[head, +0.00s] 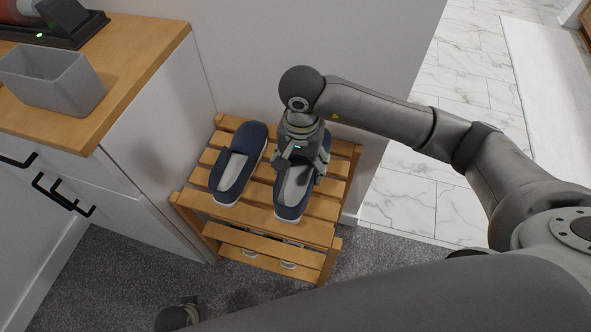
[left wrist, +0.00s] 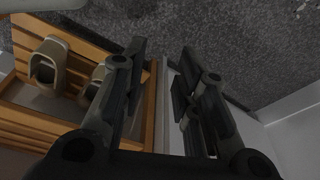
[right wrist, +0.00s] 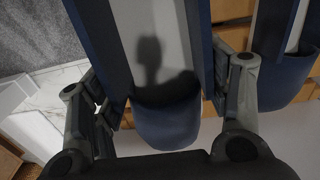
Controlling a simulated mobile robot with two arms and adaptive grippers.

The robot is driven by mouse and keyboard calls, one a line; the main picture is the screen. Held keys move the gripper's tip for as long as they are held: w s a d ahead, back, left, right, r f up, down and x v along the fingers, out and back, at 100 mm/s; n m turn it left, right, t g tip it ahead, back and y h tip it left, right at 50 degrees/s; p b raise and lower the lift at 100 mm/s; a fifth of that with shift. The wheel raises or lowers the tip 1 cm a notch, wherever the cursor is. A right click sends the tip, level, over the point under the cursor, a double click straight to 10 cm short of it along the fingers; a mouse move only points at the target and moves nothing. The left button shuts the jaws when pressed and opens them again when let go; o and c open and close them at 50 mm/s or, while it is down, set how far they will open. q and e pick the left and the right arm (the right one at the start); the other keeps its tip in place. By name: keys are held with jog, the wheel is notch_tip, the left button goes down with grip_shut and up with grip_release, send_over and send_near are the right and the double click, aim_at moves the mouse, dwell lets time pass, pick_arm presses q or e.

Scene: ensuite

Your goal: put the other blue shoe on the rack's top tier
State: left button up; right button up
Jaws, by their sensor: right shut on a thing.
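One blue shoe (head: 234,170) with a grey inside and white sole stands on the left part of the wooden rack's top tier (head: 325,207). The other blue shoe (head: 290,205) is beside it on the right, nearly parallel, on or just above the slats. My right gripper (head: 303,168) is shut on this right shoe near its far end. In the right wrist view, its fingers flank the shoe (right wrist: 167,122), and the first shoe (right wrist: 278,85) is to the right. My left gripper (left wrist: 160,65) is open and empty beside the rack (left wrist: 105,50) in the left wrist view.
Beige shoes (left wrist: 47,66) stand on the lower tier. A white cabinet with a wooden top (head: 130,75) is left of the rack, holding a grey bin (head: 52,82). A wall is behind the rack. Grey carpet (head: 110,270) in front is clear.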

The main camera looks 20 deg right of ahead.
aim_at(296, 168)
jog(key=w+f, duration=0.2)
jog(key=shift+w+a+f, duration=0.1)
jog(key=shift+a+f, duration=0.05)
jog(key=shift+f, duration=0.15)
notch_tip(296, 168, down, 2)
jog(key=shift+f, duration=0.45)
pick_arm(q)
jog(key=shift+w+r, duration=0.3)
jog(key=shift+r, duration=0.2)
jog(key=shift+w+r, duration=0.25)
jog(key=shift+r, duration=0.25)
jog(key=shift+s+b, duration=0.1)
jog(key=shift+b, duration=0.2)
pick_arm(e)
jog(key=shift+f, duration=0.1)
jog(key=o, duration=1.2)
pick_arm(q)
jog(key=shift+r, duration=0.3)
jog(key=shift+s, duration=0.1)
